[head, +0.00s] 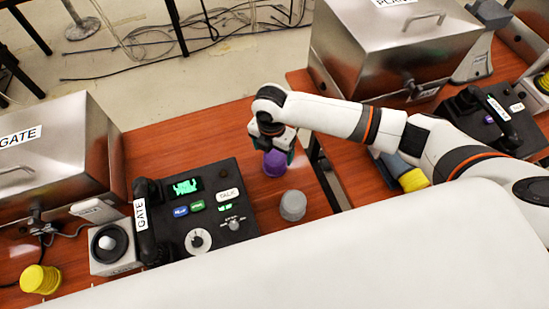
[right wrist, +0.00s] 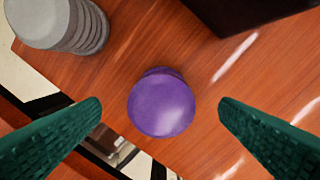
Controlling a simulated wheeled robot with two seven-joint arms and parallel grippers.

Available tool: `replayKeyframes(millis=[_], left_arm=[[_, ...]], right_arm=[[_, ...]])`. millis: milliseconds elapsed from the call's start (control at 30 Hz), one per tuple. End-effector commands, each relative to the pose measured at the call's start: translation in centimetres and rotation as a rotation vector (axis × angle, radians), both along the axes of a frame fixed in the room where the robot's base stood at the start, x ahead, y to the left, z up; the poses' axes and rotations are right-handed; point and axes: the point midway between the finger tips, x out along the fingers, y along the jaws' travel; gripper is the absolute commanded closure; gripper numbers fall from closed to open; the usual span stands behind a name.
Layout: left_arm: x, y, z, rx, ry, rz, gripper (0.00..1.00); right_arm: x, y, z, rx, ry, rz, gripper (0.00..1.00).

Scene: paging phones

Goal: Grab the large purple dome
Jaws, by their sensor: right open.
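The large purple dome (head: 274,163) stands on the wooden table near its right edge in the head view, partly hidden by my gripper. In the right wrist view the purple dome (right wrist: 161,104) shows from above, between two green fingers and apart from both. My right gripper (head: 278,151) is open, just above the dome; its fingertips (right wrist: 160,108) are spread on either side of the dome in the wrist view. My left gripper is not in view.
A grey ribbed cylinder (head: 292,206) stands close to the dome, also in the wrist view (right wrist: 62,22). A black GATE phone console (head: 205,213) is to the left. A steel box (head: 60,150) and yellow cylinder (head: 40,280) stand farther left. A gap separates the tables.

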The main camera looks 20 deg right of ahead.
Motion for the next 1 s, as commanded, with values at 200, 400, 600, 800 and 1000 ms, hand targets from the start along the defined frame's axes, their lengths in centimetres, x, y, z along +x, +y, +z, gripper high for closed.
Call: replayKeyframes(millis=[200, 400, 600, 800, 1000], left_arm=[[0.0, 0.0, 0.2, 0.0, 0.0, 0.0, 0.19], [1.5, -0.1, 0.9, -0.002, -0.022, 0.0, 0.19], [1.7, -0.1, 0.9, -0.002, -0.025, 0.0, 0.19], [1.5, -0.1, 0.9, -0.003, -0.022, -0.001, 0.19], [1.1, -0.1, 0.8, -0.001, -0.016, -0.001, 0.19]], right_arm=[[0.0, -0.1, -1.6, 0.001, 0.001, 0.0, 0.15], [0.3, -0.5, -4.6, -0.001, 0.002, -0.001, 0.15], [0.3, -0.6, -6.3, 0.001, -0.001, 0.001, 0.15], [0.3, -0.6, -6.3, 0.001, -0.001, 0.001, 0.15], [0.3, -0.6, -6.3, 0.001, -0.001, 0.001, 0.46]])
